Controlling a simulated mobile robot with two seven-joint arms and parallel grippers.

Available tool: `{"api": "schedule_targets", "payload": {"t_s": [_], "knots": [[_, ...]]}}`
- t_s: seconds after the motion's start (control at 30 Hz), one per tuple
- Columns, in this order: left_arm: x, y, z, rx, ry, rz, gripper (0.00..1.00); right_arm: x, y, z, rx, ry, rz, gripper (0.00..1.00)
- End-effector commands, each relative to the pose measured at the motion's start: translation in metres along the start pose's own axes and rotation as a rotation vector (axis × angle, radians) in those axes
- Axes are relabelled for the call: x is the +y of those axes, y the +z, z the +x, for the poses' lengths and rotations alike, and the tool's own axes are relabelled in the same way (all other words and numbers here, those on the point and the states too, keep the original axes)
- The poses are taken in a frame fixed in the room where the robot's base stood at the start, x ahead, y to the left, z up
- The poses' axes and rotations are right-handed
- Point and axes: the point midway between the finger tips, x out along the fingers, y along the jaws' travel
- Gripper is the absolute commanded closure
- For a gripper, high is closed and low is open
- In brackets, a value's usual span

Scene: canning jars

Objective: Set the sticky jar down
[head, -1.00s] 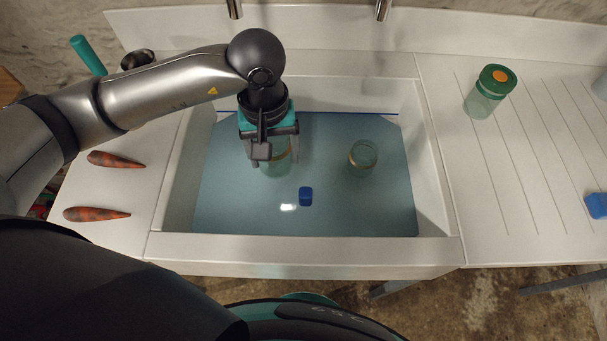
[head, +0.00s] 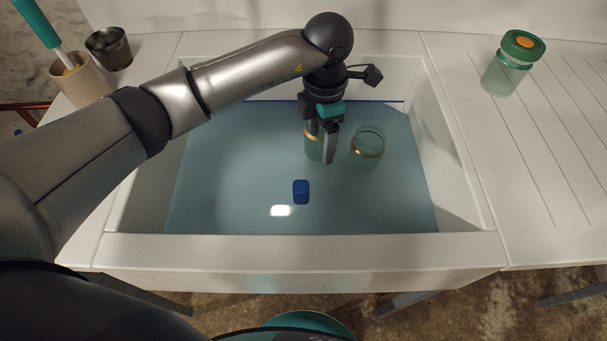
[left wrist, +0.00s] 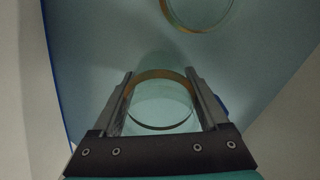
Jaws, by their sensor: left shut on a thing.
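My left gripper (head: 322,142) is in the sink, shut on a clear greenish glass jar (head: 312,147). In the left wrist view the jar (left wrist: 160,112) sits between the two fingers, with an orange-brown band around it. The fingers partly hide it in the head view, and I cannot tell whether its base touches the sink floor. A second open glass jar (head: 368,149) with a similar band stands just to its right, apart from it. That jar also shows at the top of the left wrist view (left wrist: 209,27). My right gripper is not in view.
The white sink (head: 300,248) has a bluish bottom. A small blue block (head: 301,191) lies in it, nearer the front. A green-lidded jar (head: 503,75) stands on the right drainboard (head: 545,150). A dark metal cup (head: 109,48) and a tan holder (head: 80,82) stand at left.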

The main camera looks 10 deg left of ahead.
Motion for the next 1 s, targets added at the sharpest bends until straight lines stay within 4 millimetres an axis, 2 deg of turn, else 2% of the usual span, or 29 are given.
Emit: {"api": "schedule_targets", "payload": {"t_s": [0.17, 0.27, 0.8, 1.0], "knots": [[0.002, 0.001, 0.001, 0.002, 0.003, -0.045, 1.00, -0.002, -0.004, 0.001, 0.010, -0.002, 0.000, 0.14], [0.005, -0.007, 0.002, 0.002, 0.002, -0.047, 1.00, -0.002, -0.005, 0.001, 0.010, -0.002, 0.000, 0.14], [0.047, -0.124, 0.002, 0.005, 0.004, -0.047, 1.00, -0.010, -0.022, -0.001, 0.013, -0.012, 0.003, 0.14], [0.060, -0.158, 0.002, 0.003, 0.002, -0.045, 1.00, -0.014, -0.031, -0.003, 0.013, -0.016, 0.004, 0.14]]}}
